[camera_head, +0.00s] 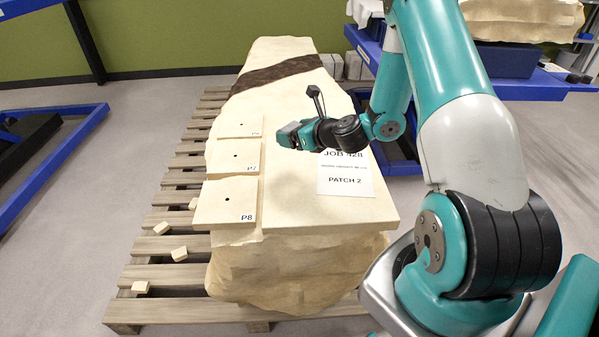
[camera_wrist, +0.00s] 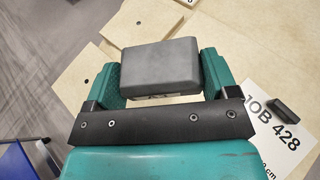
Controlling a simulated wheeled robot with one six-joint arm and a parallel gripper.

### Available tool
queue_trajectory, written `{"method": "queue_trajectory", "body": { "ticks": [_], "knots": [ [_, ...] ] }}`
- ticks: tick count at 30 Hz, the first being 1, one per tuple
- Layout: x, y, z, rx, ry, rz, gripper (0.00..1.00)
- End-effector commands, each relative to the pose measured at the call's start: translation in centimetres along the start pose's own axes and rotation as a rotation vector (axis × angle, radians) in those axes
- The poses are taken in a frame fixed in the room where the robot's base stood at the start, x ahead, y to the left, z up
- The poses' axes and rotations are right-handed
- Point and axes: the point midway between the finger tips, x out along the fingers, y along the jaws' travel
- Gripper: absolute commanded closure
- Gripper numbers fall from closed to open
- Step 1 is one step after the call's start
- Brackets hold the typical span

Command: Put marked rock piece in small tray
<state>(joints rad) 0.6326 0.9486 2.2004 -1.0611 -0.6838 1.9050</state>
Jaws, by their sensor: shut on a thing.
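My gripper (camera_head: 290,135) is above the large beige rock slab. In the wrist view my gripper (camera_wrist: 160,75) is shut on a dark grey rectangular block (camera_wrist: 160,65), held between its teal fingers. I cannot tell any mark on this block. In the head view the block is hidden or too small to tell. Several small beige rock pieces (camera_head: 162,228) lie on the wooden pallet at the left; no mark shows on them. I cannot make out a small tray in either view.
Three square tiles, one labelled P8 (camera_head: 225,203), line the slab's left edge. A paper sheet (camera_head: 345,180) reading JOB 428 lies on the slab, with a small dark item (camera_wrist: 287,108) on it. Blue frames (camera_head: 60,160) stand left and right. Grey floor is open at left.

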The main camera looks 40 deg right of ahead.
Motion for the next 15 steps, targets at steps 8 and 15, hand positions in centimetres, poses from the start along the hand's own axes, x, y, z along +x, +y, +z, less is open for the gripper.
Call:
{"method": "queue_trajectory", "body": {
  "ticks": [8,15],
  "knots": [
    [2.6,0.0,-6.2,0.002,-0.001,0.0,0.55],
    [3.4,0.0,-8.3,0.001,-0.001,0.0,0.55]
  ]
}}
